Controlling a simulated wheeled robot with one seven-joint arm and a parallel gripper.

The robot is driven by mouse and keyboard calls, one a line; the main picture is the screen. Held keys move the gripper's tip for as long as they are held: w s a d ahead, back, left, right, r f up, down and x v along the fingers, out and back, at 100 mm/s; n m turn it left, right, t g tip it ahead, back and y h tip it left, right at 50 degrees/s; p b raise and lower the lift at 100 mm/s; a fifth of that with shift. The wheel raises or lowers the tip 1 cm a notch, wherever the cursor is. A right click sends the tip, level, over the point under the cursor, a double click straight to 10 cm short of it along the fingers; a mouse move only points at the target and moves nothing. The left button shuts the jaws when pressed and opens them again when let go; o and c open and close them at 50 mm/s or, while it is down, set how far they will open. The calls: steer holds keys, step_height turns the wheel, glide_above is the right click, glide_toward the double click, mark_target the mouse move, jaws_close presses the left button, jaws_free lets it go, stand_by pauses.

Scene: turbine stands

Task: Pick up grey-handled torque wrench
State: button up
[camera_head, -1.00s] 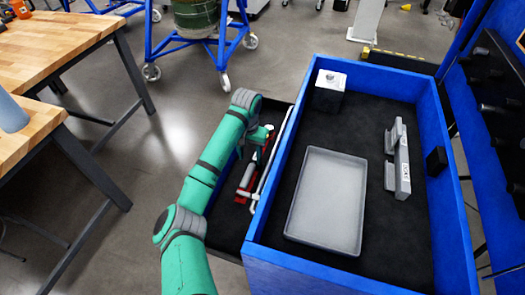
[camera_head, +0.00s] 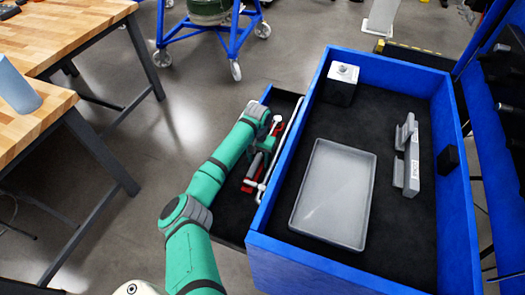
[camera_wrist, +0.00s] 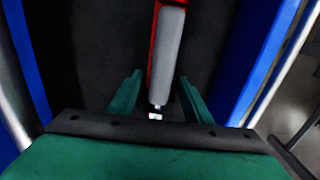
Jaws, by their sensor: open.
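The grey-handled torque wrench (camera_wrist: 168,55) lies in the dark-lined open drawer, its red body showing along the handle's left side in the wrist view. Its lower end lies between my fingers and its upper part runs out of the top of that view. My gripper (camera_wrist: 159,78) is open, with one green finger on each side of the wrench and gaps to both. In the head view my gripper (camera_head: 262,150) is over the drawer (camera_head: 232,224), partly covering red tool parts (camera_head: 254,172); which part belongs to the wrench is hard to tell there.
A blue-walled cart top (camera_head: 262,241) right of the drawer holds a grey tray (camera_head: 335,195), a grey bracket (camera_head: 407,155) and a dark box with a white top (camera_head: 341,84). A white bar handle (camera_head: 284,145) runs along the drawer's right side. Wooden tables (camera_head: 60,35) stand left.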

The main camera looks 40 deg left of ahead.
steer(key=shift+f, duration=0.2)
jaws_close()
steer(key=shift+r, duration=0.1)
step_height(320, 180, up, 10)
stand_by(0.6)
